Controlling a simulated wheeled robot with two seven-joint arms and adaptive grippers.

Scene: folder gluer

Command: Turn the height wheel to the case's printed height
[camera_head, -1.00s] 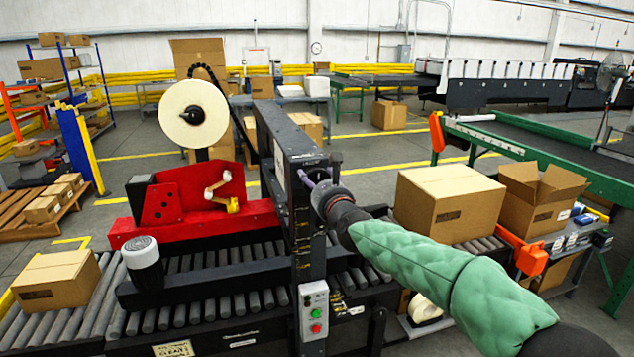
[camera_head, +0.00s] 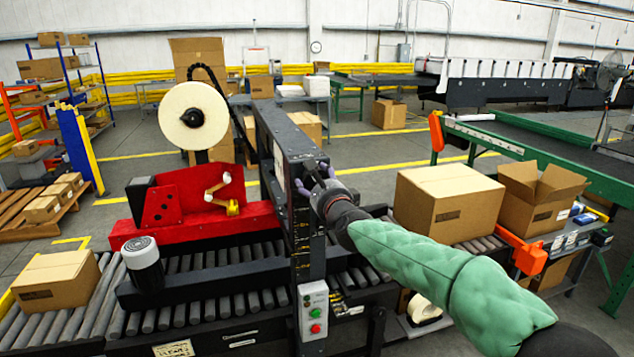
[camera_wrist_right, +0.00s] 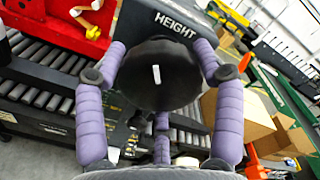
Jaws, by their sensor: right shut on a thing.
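The height wheel (camera_wrist_right: 148,92) is a dark round knob with a white mark on its face. It sits under the white word HEIGHT on the dark machine post (camera_head: 285,150). My right gripper (camera_wrist_right: 160,65) has its purple-padded fingers around the wheel's rim and is shut on it. In the head view my right gripper (camera_head: 315,185) is at the post's side and hides the wheel. The closed cardboard case (camera_head: 450,203) on the right rollers has dark print on its front, too small to read. My left gripper is not in view.
A red tape unit with a white roll (camera_head: 193,115) stands left of the post. A control box (camera_head: 314,310) with green and red buttons is below my right gripper. An open carton (camera_head: 540,198) is at right. Another case (camera_head: 56,280) sits on the left rollers.

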